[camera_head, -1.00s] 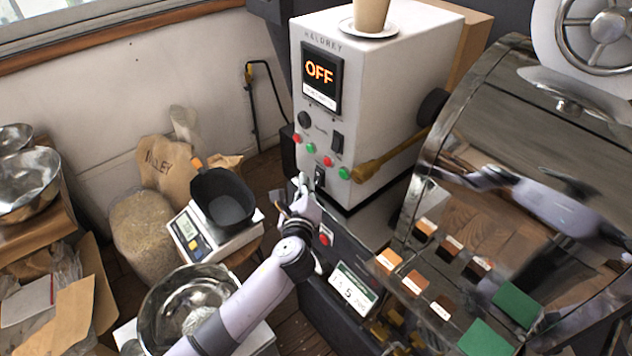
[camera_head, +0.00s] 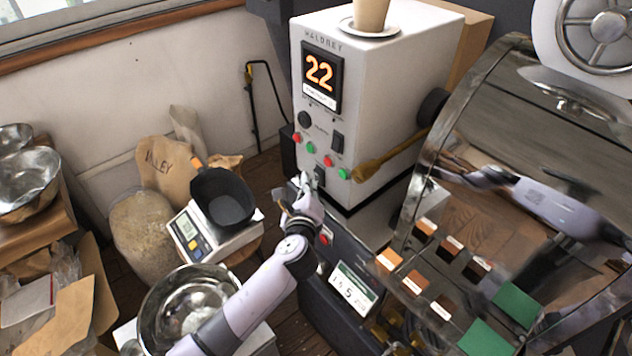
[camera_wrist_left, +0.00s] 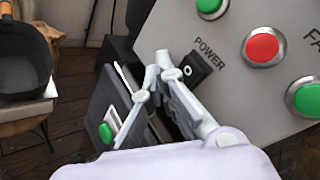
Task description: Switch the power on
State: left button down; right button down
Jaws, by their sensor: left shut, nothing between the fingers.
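The white control box (camera_head: 390,110) has a lit display (camera_head: 321,74) reading 22. The black power switch (camera_head: 319,176) is low on its front panel. In the left wrist view the power switch (camera_wrist_left: 192,73) sits beside the word POWER, with a white ring mark on it. My left gripper (camera_head: 303,186) is shut and empty, its tips right at the switch. In the left wrist view my left gripper (camera_wrist_left: 158,75) has its fingertips beside the switch's edge; I cannot tell whether they touch. My right gripper is not in view.
A brass handle (camera_head: 385,160) sticks out at the box's right, near the shiny drum (camera_head: 500,190). A cup (camera_head: 371,14) stands on top. A scale with a black scoop (camera_head: 222,198) is at left.

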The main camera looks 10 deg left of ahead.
pick_arm(q)
jog(key=shift+s+r, duration=0.1)
jog(key=shift+s+a+p, duration=0.5)
jog(key=shift+s, duration=0.05)
jog(key=s+a, duration=0.1)
jog(key=s+a+p, duration=0.2)
jog(key=s, duration=0.1)
jog(key=shift+r, duration=0.35)
jog(key=shift+w, duration=0.1)
dwell(0.4)
